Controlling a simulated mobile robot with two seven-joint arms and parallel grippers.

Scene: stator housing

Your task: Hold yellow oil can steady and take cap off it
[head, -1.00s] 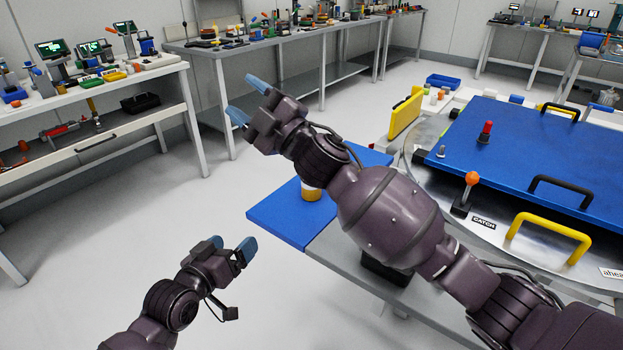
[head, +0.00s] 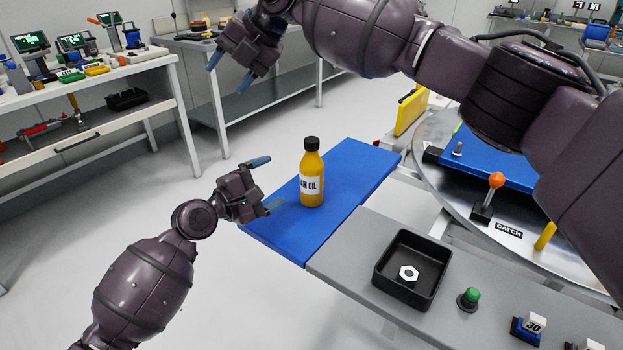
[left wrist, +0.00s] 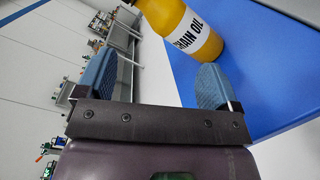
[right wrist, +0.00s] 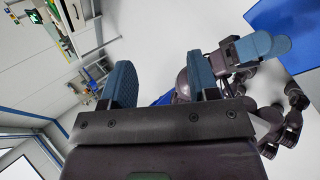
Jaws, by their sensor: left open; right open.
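The yellow oil can (head: 313,183) is a bottle with a white label, standing upright on the blue board (head: 350,170). Its black cap (head: 311,143) is on top. My left gripper (head: 266,184) is open and empty, just left of the can, with its fingers pointing at the can. In the left wrist view the can (left wrist: 185,28) lies beyond the open fingers, and its cap is out of frame. My right gripper (head: 228,72) is open and empty, above and left of the can, well apart from it. The right wrist view shows my left gripper (right wrist: 262,48).
A black tray (head: 408,285) with a white nut (head: 409,273) sits on the grey bench, beside a green button (head: 468,299). A round metal table with a blue plate stands at right. Workbenches line the back. The floor left of the board is free.

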